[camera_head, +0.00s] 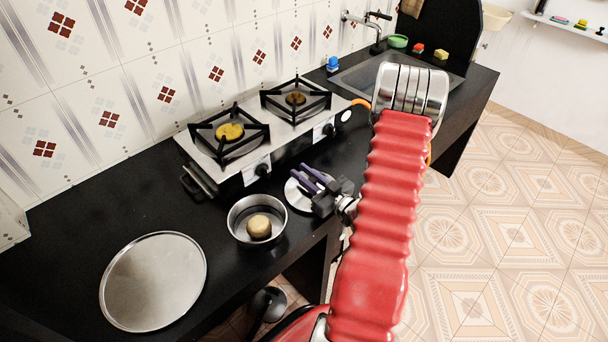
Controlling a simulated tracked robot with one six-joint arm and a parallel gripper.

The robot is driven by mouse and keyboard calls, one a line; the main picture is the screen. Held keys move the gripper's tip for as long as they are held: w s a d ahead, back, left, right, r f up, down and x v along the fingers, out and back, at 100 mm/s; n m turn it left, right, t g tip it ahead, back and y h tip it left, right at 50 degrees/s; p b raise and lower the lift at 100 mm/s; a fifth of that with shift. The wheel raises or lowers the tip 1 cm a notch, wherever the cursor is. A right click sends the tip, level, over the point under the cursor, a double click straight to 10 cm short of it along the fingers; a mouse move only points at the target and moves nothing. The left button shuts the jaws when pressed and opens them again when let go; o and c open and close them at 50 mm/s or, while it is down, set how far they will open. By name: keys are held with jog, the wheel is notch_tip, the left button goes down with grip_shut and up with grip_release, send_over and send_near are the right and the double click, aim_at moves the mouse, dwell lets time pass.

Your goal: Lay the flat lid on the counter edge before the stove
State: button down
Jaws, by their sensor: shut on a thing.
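The flat lid (297,201) is a small silver disc in front of the stove, at the counter's front edge. My gripper (306,180), with purple fingers, is over the lid and shut on it. The fingers and the dark gripper body cover much of the lid, so the exact grip is hidden. The lid looks roughly level; I cannot tell whether it touches the counter (130,212). The stove (250,165) has two burners with black grates and stands against the tiled wall, just behind the lid.
A steel pan (236,235) holding a round tan item (259,227) stands close left of the lid. A large round tray (152,281) lies farther left. A sink (350,77) with a tap (376,35) is at the back right. Bare counter lies left of the stove.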

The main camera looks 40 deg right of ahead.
jog(key=shift+f, duration=0.25)
jog(key=c, duration=1.6)
grip_release()
jog(key=shift+o, duration=0.2)
jog(key=shift+r, duration=0.1)
jog(key=shift+s+d, duration=0.15)
jog(key=shift+s, duration=5.9)
jog(key=shift+s, duration=0.1)
